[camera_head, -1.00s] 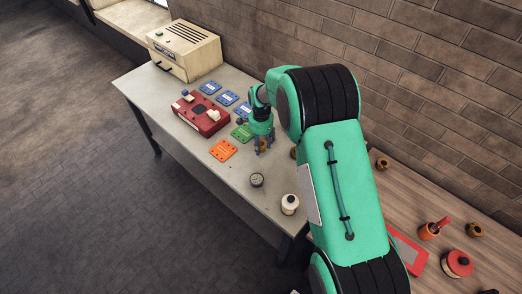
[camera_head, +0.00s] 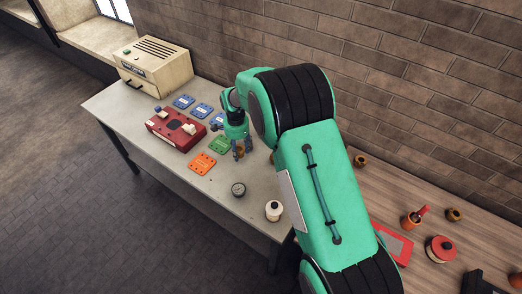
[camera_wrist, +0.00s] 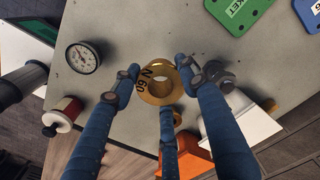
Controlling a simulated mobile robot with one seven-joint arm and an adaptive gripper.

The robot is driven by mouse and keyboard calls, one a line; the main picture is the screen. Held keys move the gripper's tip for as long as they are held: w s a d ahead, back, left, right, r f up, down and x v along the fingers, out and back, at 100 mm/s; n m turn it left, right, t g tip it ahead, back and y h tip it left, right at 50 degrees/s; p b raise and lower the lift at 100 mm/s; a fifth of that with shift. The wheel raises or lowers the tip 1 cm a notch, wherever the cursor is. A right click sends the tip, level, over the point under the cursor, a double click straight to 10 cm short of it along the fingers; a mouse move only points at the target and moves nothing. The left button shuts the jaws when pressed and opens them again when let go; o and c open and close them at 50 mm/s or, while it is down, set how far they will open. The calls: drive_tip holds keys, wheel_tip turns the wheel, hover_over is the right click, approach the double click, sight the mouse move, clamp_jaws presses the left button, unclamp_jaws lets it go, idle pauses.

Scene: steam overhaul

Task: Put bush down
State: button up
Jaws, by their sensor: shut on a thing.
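The bush is a brass-coloured ring with dark lettering on its face, seen in the wrist view (camera_wrist: 158,84). My gripper (camera_wrist: 160,90) has blue fingers closed around it, two at the sides and one below in the picture. In the head view my gripper (camera_head: 239,150) is low over the grey bench, right of the green plate (camera_head: 219,144), with a bit of the brass bush (camera_head: 241,149) between its fingers. I cannot tell whether the bush touches the bench top.
A wooden bench (camera_head: 400,195) on the right carries brass and red parts.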

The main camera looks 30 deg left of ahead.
drive_tip(key=shift+r, duration=0.1)
idle(0.3)
wheel_tip(320, 180, up, 5)
drive_tip(key=w+d+r+b, duration=0.1)
drive_tip(key=w+d, duration=0.3)
drive_tip(key=d, duration=0.7)
drive_tip(key=w+d+m+b, duration=0.15)
drive_tip(key=w+d, duration=0.25)
drive_tip(key=d, duration=0.6)
drive_tip(key=w+d+r+n+b, duration=0.15)
drive_tip(key=w+d, duration=0.25)
drive_tip(key=d, duration=0.7)
drive_tip(key=s+d+f+m+b, duration=0.15)
drive_tip(key=s+d, duration=0.25)
drive_tip(key=d, duration=1.3)
drive_tip(key=s+d+f+m+b, duration=0.1)
drive_tip(key=s+d+f+b, duration=0.3)
drive_tip(key=d, duration=1.4)
drive_tip(key=f, duration=0.7)
drive_tip(key=shift+s+a+p, duration=0.2)
drive_tip(key=shift+a+p, duration=0.1)
drive_tip(key=shift+p, duration=0.1)
drive_tip(key=shift+w, duration=0.1)
